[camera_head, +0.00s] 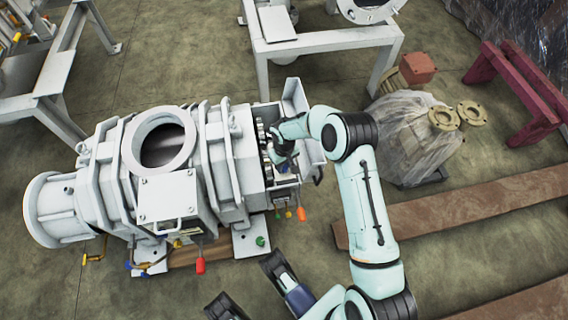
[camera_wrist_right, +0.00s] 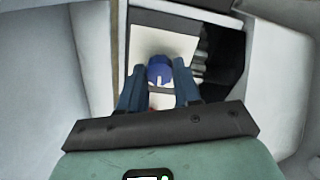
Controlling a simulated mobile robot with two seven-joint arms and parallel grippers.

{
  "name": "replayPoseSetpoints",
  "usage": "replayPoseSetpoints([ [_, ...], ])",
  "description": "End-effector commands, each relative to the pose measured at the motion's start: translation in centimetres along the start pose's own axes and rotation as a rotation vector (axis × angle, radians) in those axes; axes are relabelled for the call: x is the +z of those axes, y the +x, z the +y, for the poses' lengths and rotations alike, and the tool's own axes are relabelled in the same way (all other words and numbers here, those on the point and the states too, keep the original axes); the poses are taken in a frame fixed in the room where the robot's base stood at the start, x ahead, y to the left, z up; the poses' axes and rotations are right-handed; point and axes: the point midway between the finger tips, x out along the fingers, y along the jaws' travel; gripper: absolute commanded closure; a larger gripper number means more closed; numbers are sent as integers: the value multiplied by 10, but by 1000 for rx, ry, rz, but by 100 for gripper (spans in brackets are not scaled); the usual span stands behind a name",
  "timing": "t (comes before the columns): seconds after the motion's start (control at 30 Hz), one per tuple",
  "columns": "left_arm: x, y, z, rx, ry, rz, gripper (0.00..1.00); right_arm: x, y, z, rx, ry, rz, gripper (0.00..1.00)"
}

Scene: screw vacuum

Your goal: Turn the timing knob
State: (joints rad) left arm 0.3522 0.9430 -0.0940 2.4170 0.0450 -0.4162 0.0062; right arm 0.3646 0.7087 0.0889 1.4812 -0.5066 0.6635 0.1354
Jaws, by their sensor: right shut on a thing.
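The timing knob (camera_wrist_right: 160,70) is a round blue knob with a white mark, on a pale panel inside the open housing at the right end of the vacuum machine. My right gripper (camera_wrist_right: 159,84) is shut on it, with one dark blue finger on each side. In the head view my right gripper (camera_head: 283,152) reaches into this housing from the right, and the knob itself cannot be made out there. The large white screw vacuum machine (camera_head: 180,197) lies across the left and middle.
The housing's raised white cover (camera_head: 296,100) stands close behind my right gripper. Red and orange handles (camera_head: 300,214) hang below the housing. A white frame table (camera_head: 320,40) stands behind. A wrapped bundle (camera_head: 405,135) sits at right. The floor around is partly clear, with brown beams (camera_head: 460,208).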

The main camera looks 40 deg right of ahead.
Motion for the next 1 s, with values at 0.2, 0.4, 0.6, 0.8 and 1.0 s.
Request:
replayPoseSetpoints([
  [0.2, -9, -7, 7, 15, 11, 36, 100, 1, 0, 0, 0, -151, -3, 98],
  [0.4, -14, -11, 12, 24, 18, 56, 100, 1, 0, 0, 0, -279, -3, 98],
  [0.6, -17, -13, 14, 29, 21, 66, 100, 1, 0, 0, 0, -365, -3, 98],
  [0.8, -18, -14, 16, 31, 22, 71, 100, 1, 0, 0, 0, -406, -4, 98],
  [1.0, -18, -14, 16, 31, 22, 72, 100, 1, 0, 0, 0, -412, -4, 98],
])
